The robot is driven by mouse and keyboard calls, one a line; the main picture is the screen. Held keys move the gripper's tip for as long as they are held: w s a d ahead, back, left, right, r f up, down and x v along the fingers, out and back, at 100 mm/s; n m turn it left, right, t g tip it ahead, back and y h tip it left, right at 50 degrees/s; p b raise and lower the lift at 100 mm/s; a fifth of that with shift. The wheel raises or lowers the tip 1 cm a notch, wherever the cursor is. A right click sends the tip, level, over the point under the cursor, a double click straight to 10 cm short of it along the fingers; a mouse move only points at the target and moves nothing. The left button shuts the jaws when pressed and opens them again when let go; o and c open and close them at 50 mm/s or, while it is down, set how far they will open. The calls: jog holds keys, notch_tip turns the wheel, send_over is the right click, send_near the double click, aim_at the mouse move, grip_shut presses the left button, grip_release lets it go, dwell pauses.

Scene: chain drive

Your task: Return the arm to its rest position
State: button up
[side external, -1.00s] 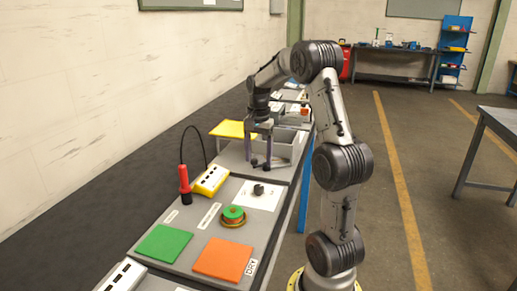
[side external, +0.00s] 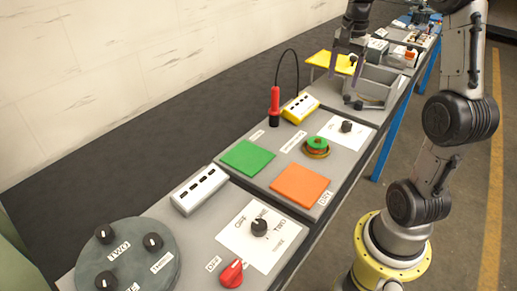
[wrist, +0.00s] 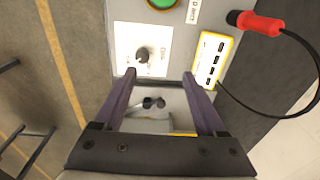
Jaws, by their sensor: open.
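My gripper (side external: 345,68) shows at the top of the side view, pointing down above the grey open bin (side external: 390,76). Its two purple fingers stand apart with nothing between them. In the wrist view my gripper (wrist: 159,76) is also open and empty. Beyond its fingers lie part of the bin and a small dark-knobbed lever (wrist: 152,103). Whether the fingertips touch the bin cannot be told. The upper part of my arm is cut off by the frame.
A black knob on a white plate (side external: 346,127), a red-handled tool (side external: 275,105) with a black cord, a yellow switch box (side external: 300,108), green (side external: 248,157) and orange (side external: 300,186) pads and a yellow raised plate (side external: 332,62) crowd the bench. Open floor lies right.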

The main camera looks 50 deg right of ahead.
jog(key=s+a+r+n+t, duration=0.1)
jog(key=a+r+n+t, duration=0.2)
jog(key=a, duration=0.7)
jog(key=s+a+r+n, duration=0.2)
jog(key=a+r+n, duration=0.2)
jog(key=a, duration=0.6)
jog(key=s+a+f+n+t, duration=0.2)
jog(key=s+a+f+n, duration=0.5)
jog(key=s+n, duration=0.2)
jog(key=shift+n+y, duration=0.3)
jog(key=shift+n, duration=0.6)
